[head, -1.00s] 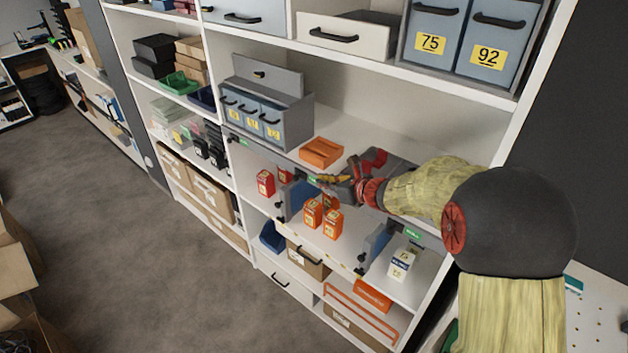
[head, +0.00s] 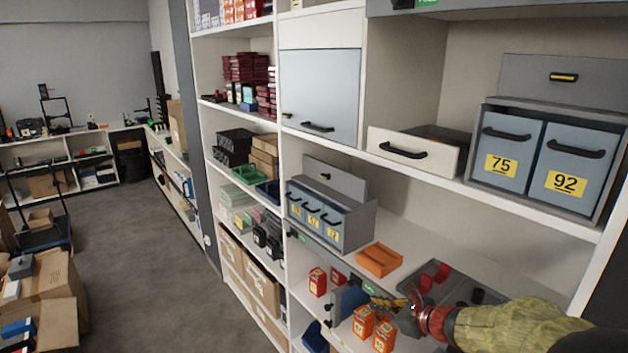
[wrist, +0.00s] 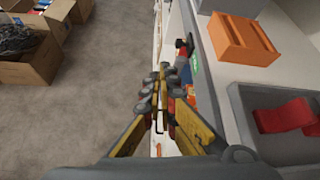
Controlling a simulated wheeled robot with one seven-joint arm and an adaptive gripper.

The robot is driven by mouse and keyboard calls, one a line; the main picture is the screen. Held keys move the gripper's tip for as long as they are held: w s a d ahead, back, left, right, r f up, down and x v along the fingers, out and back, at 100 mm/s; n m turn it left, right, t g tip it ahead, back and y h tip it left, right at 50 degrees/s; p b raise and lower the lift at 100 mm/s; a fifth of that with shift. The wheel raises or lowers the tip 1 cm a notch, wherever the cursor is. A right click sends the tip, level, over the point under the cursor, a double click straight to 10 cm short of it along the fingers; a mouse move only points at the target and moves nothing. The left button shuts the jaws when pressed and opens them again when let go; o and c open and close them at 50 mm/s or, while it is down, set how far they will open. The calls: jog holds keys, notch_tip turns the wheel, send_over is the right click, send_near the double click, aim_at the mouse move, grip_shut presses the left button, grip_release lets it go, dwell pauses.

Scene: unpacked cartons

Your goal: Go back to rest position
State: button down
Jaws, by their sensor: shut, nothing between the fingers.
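My gripper (head: 408,303) is at the lower right of the head view, at the end of my yellow-sleeved arm. It is at the front of the shelf that holds an orange bin and a grey tray. In the wrist view my gripper (wrist: 161,88) has its yellow and black fingers together with nothing between them. The fingers point along the shelf's front edge, with floor to their left. The orange bin (head: 379,260) is apart from the fingers and also shows in the wrist view (wrist: 241,40).
A grey tray (wrist: 245,100) with a red piece (wrist: 284,116) is close on the gripper's right. Orange boxes (head: 384,336) stand on the shelf below. An open drawer (head: 403,152) juts out above. Open cartons (head: 50,290) stand across the clear floor (head: 145,250).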

jog(key=s+a+f+n+g+b, duration=0.1)
jog(key=s+a+n+g, duration=0.2)
jog(key=s+n, duration=0.65)
jog(key=s+a+n+g, duration=0.2)
jog(key=s+n+g, duration=0.2)
jog(key=s+n, duration=0.55)
jog(key=s+d+r+n+t+h+b, duration=0.1)
jog(key=s+d+r+n+h+b, duration=0.1)
jog(key=s, duration=0.6)
jog(key=s+d+r+n+t+h+b, duration=0.1)
jog(key=s+r+n+h, duration=0.3)
jog(key=s, duration=0.5)
jog(key=shift+d+r+n+b, duration=0.55)
jog(key=shift+r+n+b, duration=0.15)
jog(key=shift+n, duration=0.4)
jog(key=shift+s+r, duration=0.1)
